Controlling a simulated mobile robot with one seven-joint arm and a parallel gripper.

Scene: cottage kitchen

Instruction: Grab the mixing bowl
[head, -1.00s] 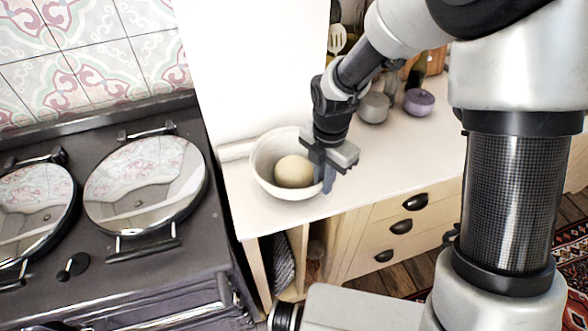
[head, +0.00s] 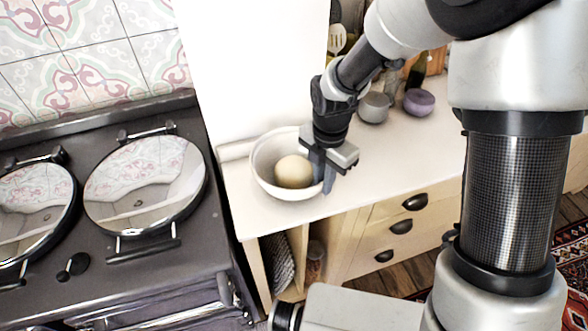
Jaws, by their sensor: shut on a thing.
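The mixing bowl (head: 264,178) is white and round and sits on the pale countertop beside the stove. A round ball of dough (head: 294,172) lies inside it. My gripper (head: 326,181) points down at the bowl's right rim and is shut on that rim, one finger inside and one outside as far as I can see. The fingertips are partly hidden by the bowl wall. The bowl looks upright and at counter level; I cannot tell if it is lifted at all.
A dark range stove with two round lids (head: 146,180) is on the left. A grey pot (head: 374,107) and a purple pot (head: 419,102) stand behind my gripper, near bottles and utensils. The countertop (head: 400,150) to the right of the bowl is clear. Drawers (head: 401,226) are below.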

